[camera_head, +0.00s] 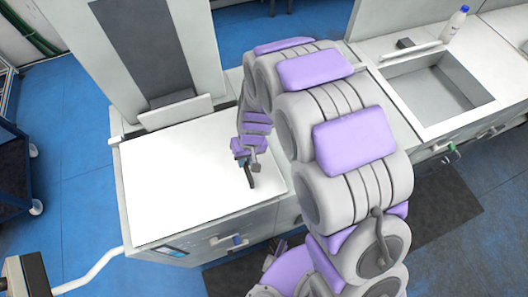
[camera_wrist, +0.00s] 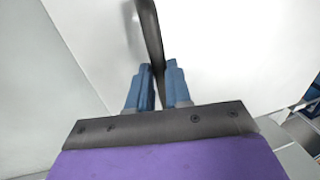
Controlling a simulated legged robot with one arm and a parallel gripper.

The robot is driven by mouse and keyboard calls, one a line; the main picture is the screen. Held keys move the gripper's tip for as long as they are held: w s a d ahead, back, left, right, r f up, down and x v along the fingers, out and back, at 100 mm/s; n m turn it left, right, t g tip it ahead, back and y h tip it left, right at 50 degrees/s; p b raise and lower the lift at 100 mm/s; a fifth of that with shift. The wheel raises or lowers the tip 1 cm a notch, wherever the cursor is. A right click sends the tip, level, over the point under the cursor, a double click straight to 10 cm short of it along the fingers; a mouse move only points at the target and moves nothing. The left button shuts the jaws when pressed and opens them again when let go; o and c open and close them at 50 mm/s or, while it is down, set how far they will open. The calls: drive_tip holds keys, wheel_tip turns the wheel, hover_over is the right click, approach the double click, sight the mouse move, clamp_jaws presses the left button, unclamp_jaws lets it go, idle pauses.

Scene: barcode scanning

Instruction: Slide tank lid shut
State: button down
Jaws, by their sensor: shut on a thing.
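A white cabinet-like tank (camera_head: 245,221) stands at the left of the head view. Its top is covered by a flat white panel that looks like the lid (camera_head: 170,180); it also fills the right of the wrist view (camera_wrist: 235,50). A black curved handle (camera_head: 251,180) stands at the panel's right part. My gripper (camera_head: 247,162) is at this handle. In the wrist view, the blue fingers of my gripper (camera_wrist: 157,75) are shut on the black handle (camera_wrist: 148,28), which runs upward from between them. My arm hides part of the tank's right side.
A tall grey-white upright unit (camera_head: 150,50) stands behind the panel, with a low white ledge (camera_head: 175,112) at its foot. A sink counter (camera_head: 435,90) with a white bottle (camera_head: 455,22) is at the right. A blue cart (camera_head: 18,170) stands far left. Blue floor is clear between.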

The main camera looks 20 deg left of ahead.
drive_tip(key=shift+s+a+f, duration=0.1)
drive_tip(key=shift+s+a, duration=0.25)
drive_tip(key=shift+s, duration=0.25)
drive_tip(key=c, duration=1.5)
unclamp_jaws()
drive_tip(key=o, duration=0.3)
drive_tip(key=shift+s+a, duration=0.2)
drive_tip(key=shift+o, duration=0.7)
drive_tip(key=shift+w+a, duration=0.1)
drive_tip(key=shift+a, duration=0.05)
drive_tip(key=shift+w+r, duration=0.1)
drive_tip(key=shift+r, duration=0.2)
wheel_tip(320, 180, up, 17)
drive_tip(key=w+d+p, duration=0.1)
drive_tip(key=w+d, duration=0.1)
drive_tip(key=shift+d+f+p, duration=0.2)
drive_tip(key=shift+d+p, duration=0.05)
drive_tip(key=shift+p, duration=0.15)
